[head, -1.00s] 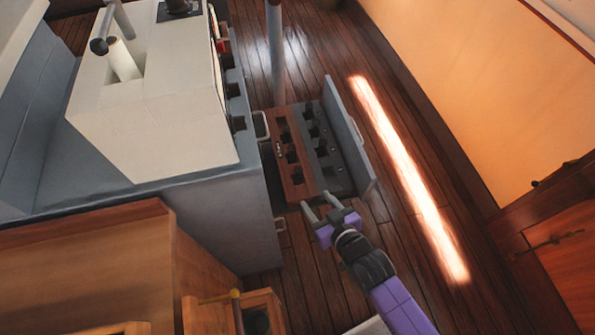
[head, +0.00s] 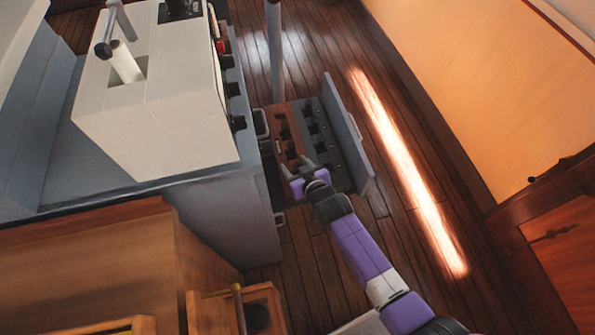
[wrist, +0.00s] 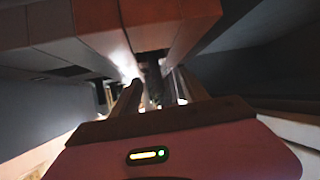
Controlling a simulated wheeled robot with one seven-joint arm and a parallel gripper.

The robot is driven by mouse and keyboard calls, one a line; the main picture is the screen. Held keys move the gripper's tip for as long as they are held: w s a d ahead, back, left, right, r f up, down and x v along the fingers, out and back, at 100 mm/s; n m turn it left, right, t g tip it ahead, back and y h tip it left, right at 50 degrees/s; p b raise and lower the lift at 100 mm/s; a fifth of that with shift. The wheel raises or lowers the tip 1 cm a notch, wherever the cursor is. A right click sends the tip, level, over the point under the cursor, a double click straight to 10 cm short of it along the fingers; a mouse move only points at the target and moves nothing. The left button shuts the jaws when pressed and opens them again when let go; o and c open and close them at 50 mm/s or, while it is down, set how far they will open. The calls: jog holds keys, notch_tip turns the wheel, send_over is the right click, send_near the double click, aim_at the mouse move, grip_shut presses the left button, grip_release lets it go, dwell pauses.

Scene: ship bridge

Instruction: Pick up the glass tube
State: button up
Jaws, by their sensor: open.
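My gripper (head: 296,168) is open over the near end of a pulled-out drawer in the head view. Its fingers also show in the wrist view (wrist: 158,82), pointing into the drawer. I cannot clearly make out the glass tube. In the wrist view a narrow, dark upright shape (wrist: 153,80) with bright glints stands between the fingers, and I cannot tell whether it is the tube. The drawer holds a brown wooden rack (head: 271,121) with dark slots beside a grey rack (head: 329,142) with dark round parts. The gripper hides the near end of the racks.
The drawer's grey front panel (head: 346,130) stands up on the right. The blue-grey cabinet (head: 228,215) with a white console (head: 170,125) is on the left. A metal pole (head: 274,60) rises behind the drawer. Wooden floor (head: 400,170) is free on the right.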

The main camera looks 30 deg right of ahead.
jog(key=shift+w+f, duration=0.35)
jog(key=shift+w, duration=0.25)
jog(key=shift+c, duration=0.2)
grip_shut()
jog(key=shift+r, duration=0.1)
